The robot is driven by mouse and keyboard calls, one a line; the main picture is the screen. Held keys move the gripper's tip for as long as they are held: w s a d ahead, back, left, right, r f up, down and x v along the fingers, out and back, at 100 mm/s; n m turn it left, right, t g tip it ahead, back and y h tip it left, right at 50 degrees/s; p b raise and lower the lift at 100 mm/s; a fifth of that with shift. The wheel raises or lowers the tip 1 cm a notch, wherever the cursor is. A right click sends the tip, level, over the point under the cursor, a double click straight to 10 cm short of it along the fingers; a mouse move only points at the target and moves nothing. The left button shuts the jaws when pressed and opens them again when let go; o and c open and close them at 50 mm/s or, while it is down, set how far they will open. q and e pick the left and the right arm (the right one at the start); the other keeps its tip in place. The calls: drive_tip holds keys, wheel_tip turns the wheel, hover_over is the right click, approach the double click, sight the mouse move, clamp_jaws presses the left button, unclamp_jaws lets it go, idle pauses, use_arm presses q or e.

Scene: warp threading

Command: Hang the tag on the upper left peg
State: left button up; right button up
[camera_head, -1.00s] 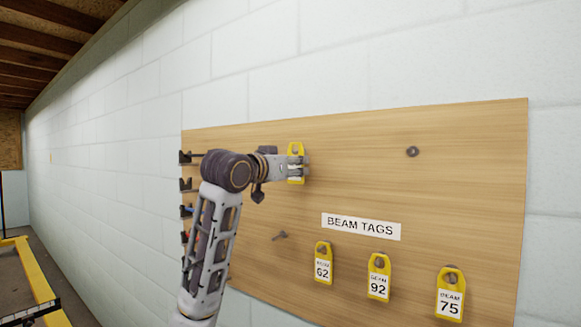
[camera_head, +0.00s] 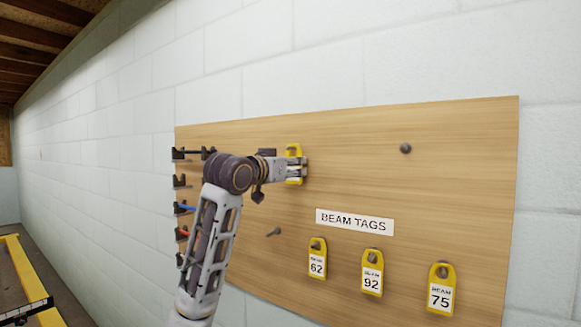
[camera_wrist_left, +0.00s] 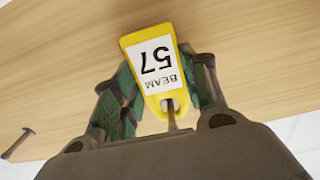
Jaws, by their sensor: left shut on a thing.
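The yellow tag (camera_wrist_left: 159,60), marked BEAM 57, is between the fingers of my left gripper (camera_wrist_left: 160,95), which is shut on it. In the wrist view its label is upside down. A grey peg (camera_wrist_left: 175,124) shows at the tag's hole, its end inside the hole outline; whether it passes through, I cannot tell. In the head view the tag (camera_head: 294,150) and my left gripper (camera_head: 297,168) are at the upper left of the wooden board (camera_head: 450,180), and the peg there is hidden. My right gripper is not in view.
An empty peg (camera_head: 405,148) is at the upper right and another (camera_head: 273,232) at lower left. Tags 62 (camera_head: 317,265), 92 (camera_head: 372,280) and 75 (camera_head: 440,298) hang below the BEAM TAGS label (camera_head: 354,221). Dark hooks (camera_head: 180,181) line the board's left edge.

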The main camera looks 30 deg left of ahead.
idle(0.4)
use_arm(q)
drive_tip(key=o, duration=0.9)
drive_tip(key=shift+o, duration=0.2)
drive_tip(key=s+a, duration=0.1)
drive_tip(key=s, duration=1.1)
drive_tip(key=shift+f, duration=0.1)
